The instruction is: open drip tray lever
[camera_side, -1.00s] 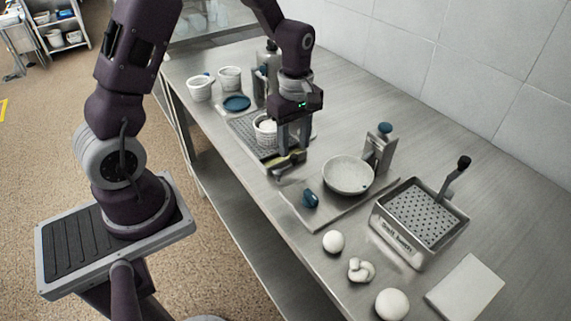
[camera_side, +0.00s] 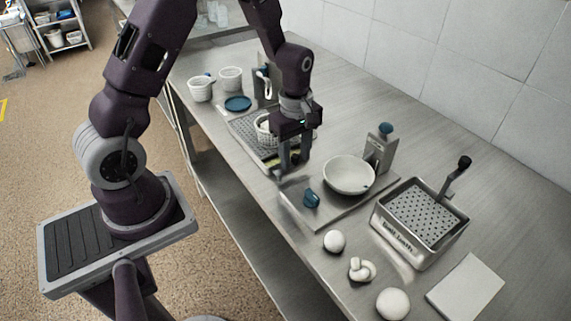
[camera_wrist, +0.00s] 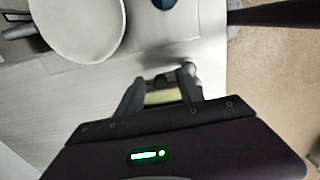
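The drip tray (camera_side: 240,124) is a grey perforated plate on the bench, with a white perforated basket (camera_side: 263,136) standing on it. A yellow-green strip (camera_side: 277,163) shows at the tray's near right end, partly behind my fingers. My gripper (camera_side: 293,164) points down at this end, its two fingers apart. In the wrist view the strip (camera_wrist: 162,97) lies between the fingers, and a dark piece with a rounded metal end (camera_wrist: 187,72) sits just beyond them. I cannot tell which part is the lever or whether the fingers touch it.
Close to the right is a board with a white bowl (camera_side: 349,175), a blue knob (camera_side: 311,198) and an upright metal post (camera_side: 380,150). A perforated metal box (camera_side: 418,215) with a black-tipped lever stands farther right. White cups and a blue disc (camera_side: 238,104) are behind.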

